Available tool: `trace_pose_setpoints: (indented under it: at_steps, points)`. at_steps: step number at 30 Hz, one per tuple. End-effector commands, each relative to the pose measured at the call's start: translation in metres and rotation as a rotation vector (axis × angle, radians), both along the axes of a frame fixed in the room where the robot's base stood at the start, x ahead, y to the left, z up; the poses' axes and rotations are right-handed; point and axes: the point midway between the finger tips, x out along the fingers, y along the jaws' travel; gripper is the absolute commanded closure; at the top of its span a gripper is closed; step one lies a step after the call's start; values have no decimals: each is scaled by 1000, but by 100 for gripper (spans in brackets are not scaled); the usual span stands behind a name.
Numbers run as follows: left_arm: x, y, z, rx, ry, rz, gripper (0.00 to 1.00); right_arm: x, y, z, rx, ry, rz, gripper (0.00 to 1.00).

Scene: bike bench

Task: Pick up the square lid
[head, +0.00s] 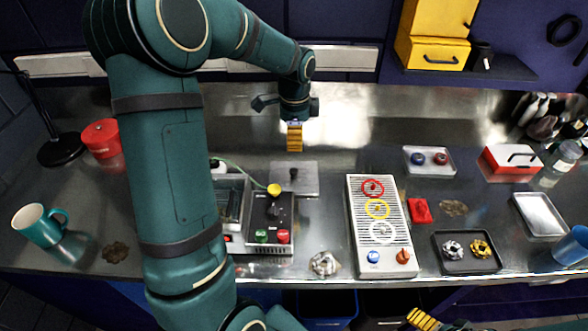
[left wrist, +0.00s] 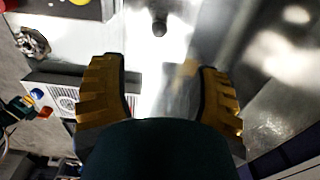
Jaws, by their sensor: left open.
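The square lid (head: 308,184) is a flat grey metal plate with a small black knob (head: 293,173) near its middle. It lies on the metal bench, just right of the control box. My left gripper (head: 295,150) is above and slightly behind the lid, pointing down. In the left wrist view, its two yellow fingers (left wrist: 160,95) stand wide apart with nothing between them. The black knob (left wrist: 160,27) shows there beyond the fingertips, on a bright, glaring surface. My right gripper (head: 422,319) shows only partly at the bottom edge, its yellow finger pads low in front of the bench.
The control box (head: 268,222) with coloured buttons stands left of the lid. A white vented panel (head: 357,208) with coloured rings is to the right. A silver nut-like part (head: 324,263) lies in front. The bench behind the lid is clear.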

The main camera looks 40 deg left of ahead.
Motion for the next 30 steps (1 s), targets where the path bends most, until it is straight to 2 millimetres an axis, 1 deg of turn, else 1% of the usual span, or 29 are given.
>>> trace_pose_setpoints:
  at_steps: [5,9,12,15,20,23,27,30]
  points:
    - [-1,0,-25,-1,4,-1,38,0,0,-4,-1,1,-1,0]
    - [-1,0,-53,-1,4,0,38,0,0,-8,-2,1,-1,0]
    - [-1,0,-69,-2,4,1,38,0,0,-10,-2,1,0,0]
    - [-1,0,-80,-1,3,0,38,-1,0,-11,-2,2,0,0]
    - [-1,0,-88,-1,2,0,38,-1,0,-11,-2,3,2,0]
    - [-2,0,-99,-1,4,0,38,-2,0,-13,-1,4,2,0]
    - [-3,2,-121,-2,5,0,38,-2,1,-15,0,6,4,0]
    - [-2,2,-132,-1,3,1,38,-3,1,-16,0,7,5,0]
